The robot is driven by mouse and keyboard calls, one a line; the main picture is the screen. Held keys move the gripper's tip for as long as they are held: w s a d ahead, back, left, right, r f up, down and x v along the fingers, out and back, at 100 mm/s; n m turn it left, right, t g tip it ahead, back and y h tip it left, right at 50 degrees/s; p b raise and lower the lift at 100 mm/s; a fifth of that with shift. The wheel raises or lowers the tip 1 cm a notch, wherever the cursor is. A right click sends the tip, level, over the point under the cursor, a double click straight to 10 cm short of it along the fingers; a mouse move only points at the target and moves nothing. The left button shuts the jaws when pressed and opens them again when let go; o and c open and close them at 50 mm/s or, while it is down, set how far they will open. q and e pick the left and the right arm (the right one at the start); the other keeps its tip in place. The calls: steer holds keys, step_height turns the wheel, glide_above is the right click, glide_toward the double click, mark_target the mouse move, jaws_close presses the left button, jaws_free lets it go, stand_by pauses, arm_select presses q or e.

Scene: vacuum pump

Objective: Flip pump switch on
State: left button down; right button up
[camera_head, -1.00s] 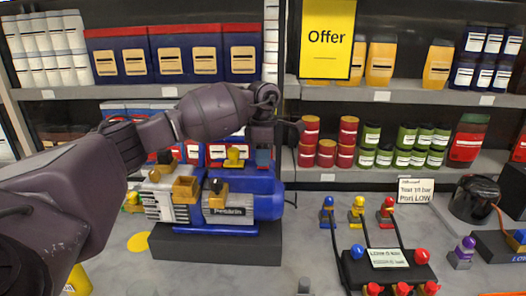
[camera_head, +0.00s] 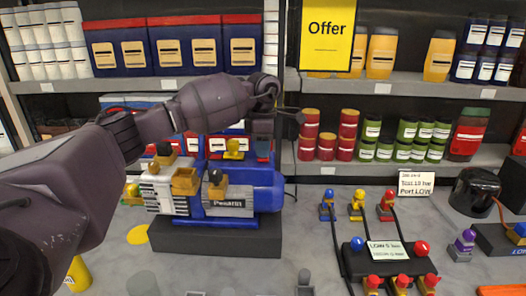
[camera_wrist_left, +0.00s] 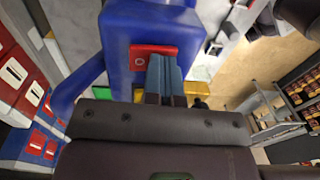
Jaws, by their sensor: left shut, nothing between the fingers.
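The blue vacuum pump (camera_head: 268,197) with a silver ribbed front stands on a dark block (camera_head: 215,243) on the left half of the bench. In the left wrist view its blue housing (camera_wrist_left: 120,35) carries a red switch (camera_wrist_left: 150,52) marked with a white ring. My left gripper (camera_head: 263,155) is above the right end of the pump. In the left wrist view its closed blue-grey fingers (camera_wrist_left: 165,72) overlap the lower right part of the switch; whether they touch it I cannot tell. The fingers hold nothing. The switch is not discernible in the head view. My right gripper is out of view.
Brass fittings (camera_head: 187,182) stick up on the pump's left part. Blue, yellow and red connectors (camera_head: 357,205) and a dark manifold block (camera_head: 352,262) with hoses stand to the right. A black pot (camera_head: 475,190) is at far right. Stocked shelves (camera_head: 400,88) line the back.

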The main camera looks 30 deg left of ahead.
mark_target(263, 159)
arm_select(q)
steer(key=shift+w+a+r, duration=0.15)
steer(key=shift+w+a, duration=0.05)
steer(key=shift+w, duration=0.1)
steer(key=shift+r, duration=0.2)
steer(key=shift+r+p, duration=0.35)
steer(key=r+p, duration=0.2)
steer(key=r, duration=0.1)
steer(key=shift+s+d+r, duration=0.15)
steer(key=shift+s+r, duration=0.05)
steer(key=shift+r, duration=0.1)
step_height(263, 159, up, 9)
steer(key=s+b, duration=0.1)
steer(key=shift+d, duration=0.3)
steer(key=shift+r, duration=0.1)
